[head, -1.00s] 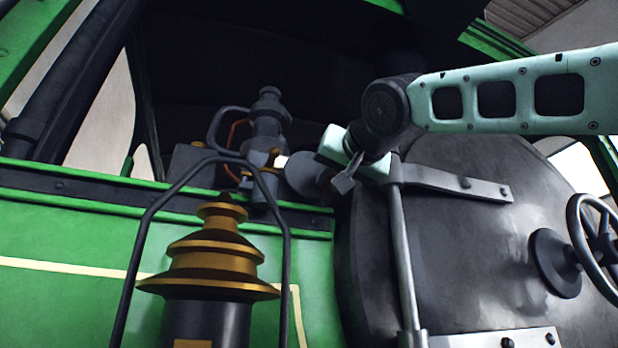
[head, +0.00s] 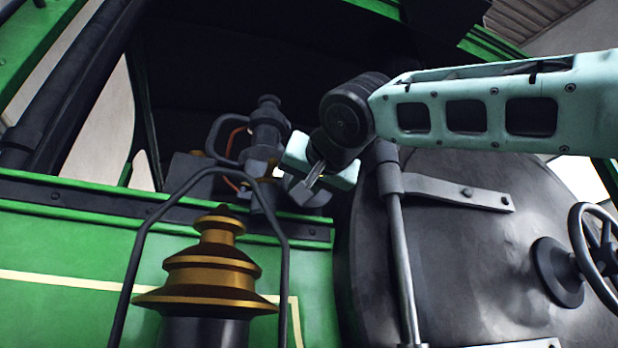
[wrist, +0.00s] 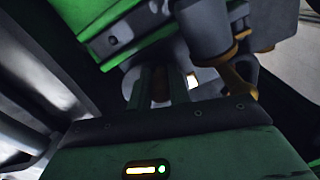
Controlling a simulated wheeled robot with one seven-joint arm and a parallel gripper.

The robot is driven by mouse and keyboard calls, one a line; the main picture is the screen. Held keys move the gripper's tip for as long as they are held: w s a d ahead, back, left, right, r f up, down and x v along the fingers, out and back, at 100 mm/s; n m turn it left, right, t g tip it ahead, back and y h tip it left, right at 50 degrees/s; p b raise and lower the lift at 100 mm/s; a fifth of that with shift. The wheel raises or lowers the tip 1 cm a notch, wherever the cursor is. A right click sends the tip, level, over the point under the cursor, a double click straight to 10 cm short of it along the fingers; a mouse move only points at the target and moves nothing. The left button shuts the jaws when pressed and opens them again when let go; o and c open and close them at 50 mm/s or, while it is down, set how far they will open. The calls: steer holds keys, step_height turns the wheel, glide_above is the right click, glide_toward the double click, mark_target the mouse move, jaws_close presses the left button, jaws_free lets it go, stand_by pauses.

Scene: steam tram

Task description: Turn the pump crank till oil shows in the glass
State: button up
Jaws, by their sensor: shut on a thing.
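The oil pump (head: 265,135) is a dark upright body with a side handle loop and a copper pipe, mounted on the cab ledge. A round grey disc (head: 318,198) shows at its right, partly behind my gripper (head: 304,190). My gripper points down and left at the pump. In the wrist view the fingers (wrist: 161,82) are shut on a brownish piece (wrist: 160,88), which looks like the crank handle. A small bright patch (head: 279,172) on the pump may be the glass. I cannot make out oil in it.
A brass-topped lamp (head: 212,270) with a dark wire bail stands in front, left of my arm. A large dark boiler end (head: 460,270) with a steel rod (head: 400,260) and handwheel (head: 597,245) fills the right. A green panel (head: 70,250) lies left.

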mark_target(319, 204)
steer(key=shift+s+a+r+p, duration=0.1)
steer(key=shift+s+r+p, duration=0.05)
steer(key=shift+r+p, duration=1.4)
steer(key=shift+s+a+r+p, duration=0.1)
steer(key=shift+r+p, duration=1.05)
steer(key=shift+r, duration=0.8)
steer(key=d+f+b, duration=0.2)
steer(key=w+d+f+b, duration=0.1)
steer(key=d+f+b, duration=0.1)
steer(key=b, duration=0.1)
steer(key=w+d+f+b, duration=0.1)
steer(key=d+f+b, duration=0.1)
steer(key=shift+d, duration=0.3)
steer(key=shift+s+a+f+b, duration=0.15)
steer(key=shift+a+f+b, duration=0.6)
steer(key=shift+a+f, duration=0.2)
steer(key=shift+s+a, duration=0.2)
steer(key=shift+a, duration=0.35)
steer(key=shift+s+a, duration=0.15)
steer(key=shift+a, duration=0.4)
steer(key=o, duration=0.9)
